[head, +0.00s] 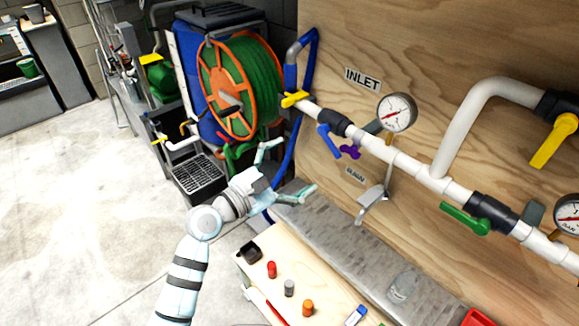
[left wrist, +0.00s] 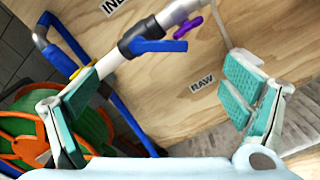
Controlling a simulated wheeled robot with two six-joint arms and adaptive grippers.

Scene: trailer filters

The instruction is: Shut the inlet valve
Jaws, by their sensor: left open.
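The INLET label (head: 363,79) is on the plywood wall above a white pipe. Below it, a black valve body (head: 335,122) on the pipe has a blue lever (head: 328,141), which hangs down at an angle to the pipe. In the left wrist view the blue lever (left wrist: 158,45) is at the top, beyond the fingers. A yellow handle (head: 295,98) sits at the pipe's left end. A small purple handle (head: 350,151) is right of the blue lever. My left gripper (head: 286,172) is open and empty, below and left of the blue lever, apart from it. My right gripper is out of view.
A pressure gauge (head: 397,112), a green lever (head: 465,219) and another yellow lever (head: 554,141) are further right along the pipework. A green hose reel (head: 240,85) stands behind my left gripper. A bench (head: 262,268) with small items is below.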

